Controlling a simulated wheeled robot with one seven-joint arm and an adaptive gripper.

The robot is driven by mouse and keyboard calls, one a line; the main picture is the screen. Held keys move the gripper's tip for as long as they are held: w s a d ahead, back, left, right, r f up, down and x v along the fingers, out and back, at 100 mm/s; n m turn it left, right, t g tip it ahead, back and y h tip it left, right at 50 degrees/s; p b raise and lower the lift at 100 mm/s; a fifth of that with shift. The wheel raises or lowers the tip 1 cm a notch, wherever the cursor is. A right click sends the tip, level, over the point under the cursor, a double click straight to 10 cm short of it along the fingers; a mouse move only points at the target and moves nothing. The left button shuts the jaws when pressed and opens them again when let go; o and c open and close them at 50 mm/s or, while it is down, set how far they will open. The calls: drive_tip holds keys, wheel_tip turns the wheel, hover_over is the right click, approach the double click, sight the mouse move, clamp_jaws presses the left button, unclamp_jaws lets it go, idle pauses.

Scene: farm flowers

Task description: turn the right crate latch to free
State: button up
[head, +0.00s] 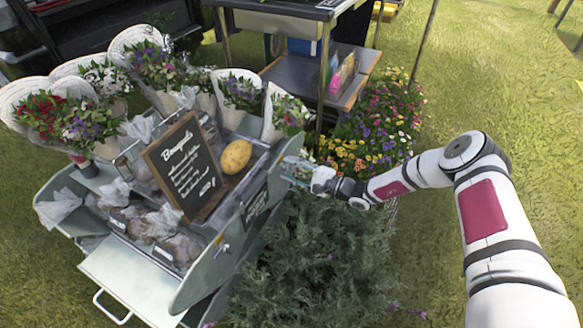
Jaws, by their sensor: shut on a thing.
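The grey metal crate (190,283) stands at left, its side panel facing the bushes. My gripper (288,166) reaches in from the right and is shut at the far right end of that panel, where the right crate latch sits. The gripper covers the latch, so its angle cannot be told. A second small latch (222,246) shows uncovered on the near end of the same panel. A dark label (257,205) lies on the panel between the two.
A leafy bush (305,255) stands below my forearm, with flowers (375,130) behind. A metal table (325,75) stands at the back. Grass at right is open.

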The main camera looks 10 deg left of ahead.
drive_tip(key=n+p, duration=0.2)
drive_tip(key=n, duration=0.3)
drive_tip(key=shift+f+n, duration=0.1)
drive_tip(key=shift+n, duration=0.2)
idle(0.4)
drive_tip(key=o, duration=1.2)
drive_tip(key=shift+c, duration=0.2)
drive_tip(key=v, duration=1.2)
